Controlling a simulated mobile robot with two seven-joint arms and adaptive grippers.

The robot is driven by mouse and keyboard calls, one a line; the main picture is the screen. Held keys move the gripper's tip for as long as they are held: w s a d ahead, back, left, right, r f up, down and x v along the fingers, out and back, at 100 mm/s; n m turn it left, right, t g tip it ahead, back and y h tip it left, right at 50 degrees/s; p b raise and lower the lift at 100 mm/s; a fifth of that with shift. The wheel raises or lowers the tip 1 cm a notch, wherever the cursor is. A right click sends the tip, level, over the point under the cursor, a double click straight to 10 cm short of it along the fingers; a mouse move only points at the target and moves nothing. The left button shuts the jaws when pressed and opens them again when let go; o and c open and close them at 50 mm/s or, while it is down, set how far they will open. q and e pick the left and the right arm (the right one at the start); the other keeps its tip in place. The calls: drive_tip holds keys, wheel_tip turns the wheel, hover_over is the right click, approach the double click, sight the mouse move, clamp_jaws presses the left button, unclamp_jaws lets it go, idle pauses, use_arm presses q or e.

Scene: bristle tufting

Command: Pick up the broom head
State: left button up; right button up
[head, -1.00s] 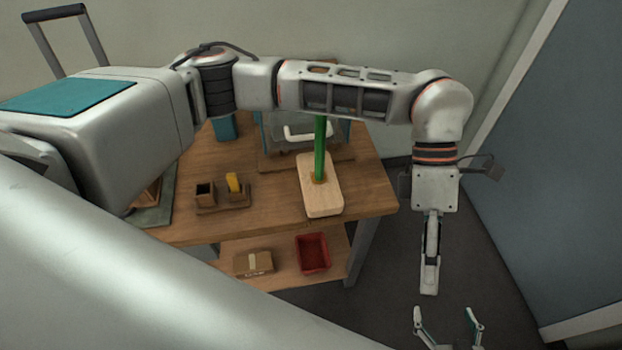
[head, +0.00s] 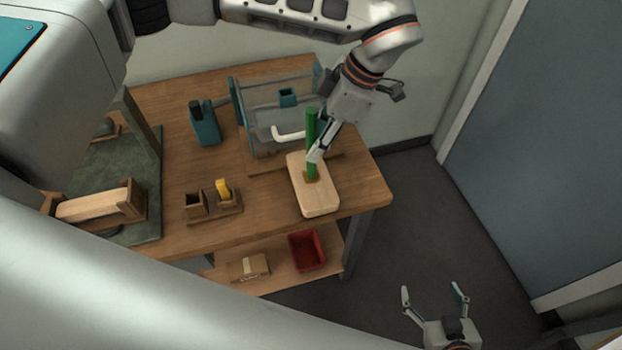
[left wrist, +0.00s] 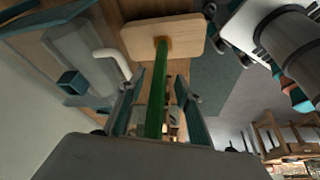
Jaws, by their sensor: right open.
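A pale wooden block (head: 318,202) with rounded corners lies on the workbench, with a green rod (head: 312,125) standing up from it. It looks like the broom head with a handle. Both also show in the left wrist view, block (left wrist: 180,35) and rod (left wrist: 154,115). My left gripper (head: 316,154) is at the rod, above the block. In the left wrist view its fingers (left wrist: 158,80) are apart, one on each side of the rod, with gaps visible. My right gripper (head: 434,298) is open and empty at the lower right, away from the bench.
Another wooden piece (head: 88,207) rests in a wooden holder on a dark mat (head: 136,228) at left. A small caddy (head: 228,206), a teal bottle (head: 204,126) and a clear-panelled stand (head: 262,150) are on the bench. A red bin (head: 306,251) and carton (head: 248,267) sit on the shelf.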

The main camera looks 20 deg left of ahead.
use_arm(q)
drive_tip(key=shift+x, duration=1.9)
drive_tip(key=shift+w+d, duration=0.1)
drive_tip(key=shift+w, duration=0.05)
clamp_jaws()
drive_tip(key=shift+r+p, duration=0.15)
drive_tip(key=shift+p, duration=0.2)
